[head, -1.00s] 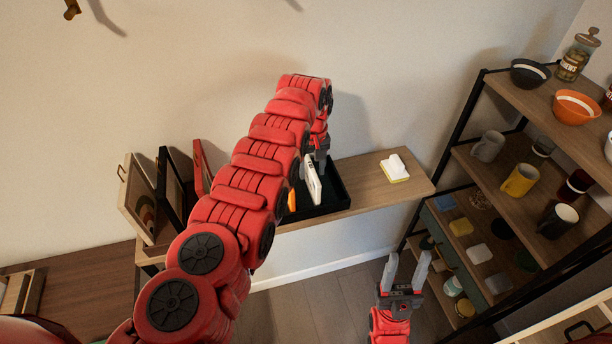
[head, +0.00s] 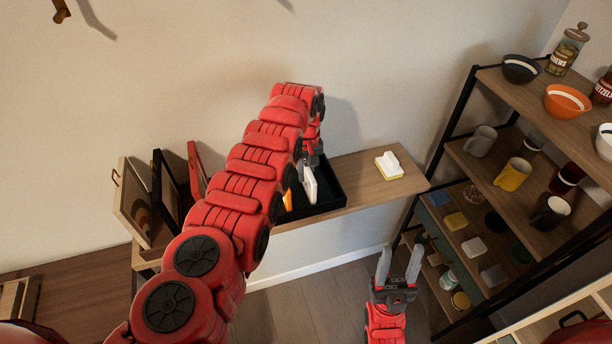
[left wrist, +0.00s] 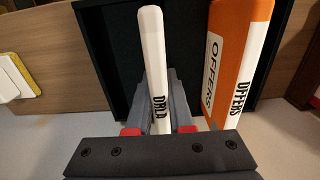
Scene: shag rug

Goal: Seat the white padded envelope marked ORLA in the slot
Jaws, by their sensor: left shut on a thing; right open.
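The white padded envelope marked ORLA (left wrist: 153,62) stands on edge between the fingers of my left gripper (left wrist: 158,105), which is shut on it. In the head view the envelope (head: 309,186) is at the black tray (head: 332,204) on the wall shelf, partly hidden by my left arm. An orange and white OFFERS item (left wrist: 237,55) stands beside it in the tray, with a gap between them; its orange edge shows in the head view (head: 288,199). Whether the envelope's lower edge touches the tray floor is hidden. My right gripper (head: 399,264) is open and empty, low in front of the shelf.
A white and yellow item (head: 389,166) lies on the wooden shelf (head: 365,178) right of the tray. Frames (head: 140,203) lean at the shelf's left. A rack (head: 487,112) with mugs and bowls stands at right.

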